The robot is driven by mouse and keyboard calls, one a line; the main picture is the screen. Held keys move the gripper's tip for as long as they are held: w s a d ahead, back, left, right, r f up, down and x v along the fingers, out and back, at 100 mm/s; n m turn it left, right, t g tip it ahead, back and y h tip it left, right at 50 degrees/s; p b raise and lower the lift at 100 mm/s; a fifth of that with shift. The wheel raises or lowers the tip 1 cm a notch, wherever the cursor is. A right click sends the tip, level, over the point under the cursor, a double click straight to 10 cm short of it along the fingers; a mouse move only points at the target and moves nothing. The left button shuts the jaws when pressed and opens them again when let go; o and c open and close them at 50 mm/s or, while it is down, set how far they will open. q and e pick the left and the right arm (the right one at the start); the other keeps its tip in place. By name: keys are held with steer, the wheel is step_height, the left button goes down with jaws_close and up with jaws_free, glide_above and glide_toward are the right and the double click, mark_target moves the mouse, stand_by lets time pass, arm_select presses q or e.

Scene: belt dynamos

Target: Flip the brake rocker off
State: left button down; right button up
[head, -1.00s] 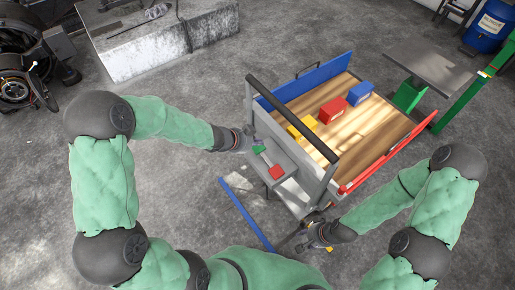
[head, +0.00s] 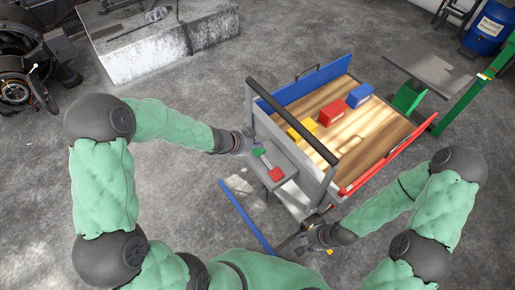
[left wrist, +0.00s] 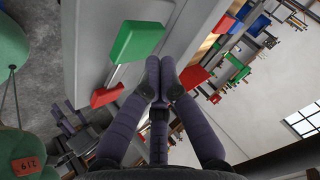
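The brake rocker is a bar with a green pad (head: 259,152) at one end and a red pad (head: 276,174) at the other, on the cart's grey end panel. In the left wrist view, the green pad (left wrist: 137,40) is upper left of the fingertips and the red pad (left wrist: 107,97) is lower left. My left gripper (left wrist: 160,64) has its fingertips together and holds nothing; they appear apart from both pads. In the head view my left gripper (head: 244,143) is just left of the green pad. My right gripper (head: 298,241) is low beside the cart; its fingers are unclear.
The cart's wooden deck (head: 375,125) carries yellow, red (head: 333,112) and blue (head: 359,96) blocks. A dark handle bar (head: 290,120) rises above the panel. A blue floor strip (head: 246,216) lies in front. A concrete block (head: 150,50) stands behind left; floor between is clear.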

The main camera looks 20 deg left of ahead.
arm_select(q)
steer(key=shift+f, duration=0.1)
stand_by(0.3)
steer(key=shift+a+f, duration=0.1)
steer(key=shift+f, duration=0.2)
steer(key=shift+w+a+f+b, duration=0.1)
steer(key=shift+f+b, duration=0.65)
steer(key=shift+f, duration=0.1)
stand_by(1.1)
steer(key=shift+r, duration=0.15)
steer(key=shift+d+r+p, duration=0.2)
steer(key=shift+r+p, duration=0.95)
steer(key=shift+r, duration=0.05)
steer(key=shift+s+d+r+p, duration=0.1)
steer(key=shift+s+r+p, duration=0.05)
steer(key=shift+r+p, duration=0.6)
steer(key=shift+s+d+r+p, duration=0.1)
steer(key=shift+d+r+p, duration=0.05)
steer(key=shift+r+p, duration=0.65)
steer(key=shift+s+d+r+p, duration=0.15)
steer(key=shift+r+p, duration=0.45)
steer(key=shift+r, duration=0.3)
steer(key=shift+f, duration=0.1)
